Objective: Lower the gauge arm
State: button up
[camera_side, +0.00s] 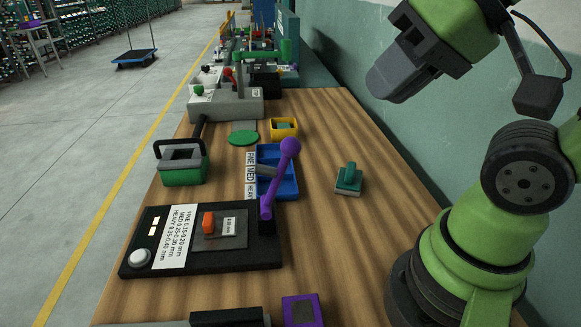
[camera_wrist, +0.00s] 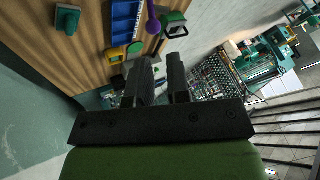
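The gauge arm (camera_side: 268,195) is a purple lever with a round ball knob. It stands raised, tilted slightly right, at the right end of the black gauge base (camera_side: 265,254). The base carries an orange block on a grey plate, a white label and a round white button. In the wrist view the purple knob (camera_wrist: 153,27) shows beyond my fingertips. My gripper (camera_wrist: 160,70) has its two dark fingers apart with nothing between them. In the side view my gripper (camera_side: 396,80) hangs high to the right of the gauge arm, well clear of it.
A blue divided bin (camera_side: 290,188) with size labels stands just behind the gauge arm. A teal block (camera_side: 348,179) sits to its right, a green-and-black handled box (camera_side: 183,168) to its left. A yellow bin (camera_side: 284,128) lies farther back. The wood between the lever and my base is mostly clear.

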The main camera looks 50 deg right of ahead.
jog(key=shift+w+d+f, duration=0.1)
jog(key=shift+w+d, duration=0.15)
jog(key=shift+w, duration=0.05)
grip_shut()
jog(key=w+d+f+m+g+y, duration=0.2)
jog(key=w+d, duration=0.4)
jog(key=d, duration=0.4)
notch_tip(320, 180, down, 2)
jog(key=shift+f+m+g, duration=0.2)
jog(key=shift+m+g, duration=0.4)
jog(key=shift+g, duration=0.4)
jog(key=shift+a+f, duration=0.1)
jog(key=shift+a, duration=0.05)
jog(key=w+a+f, duration=0.5)
jog(key=a+f, duration=0.1)
jog(key=f, duration=0.2)
jog(key=shift+w+a, duration=0.15)
jog(key=shift+a, duration=0.05)
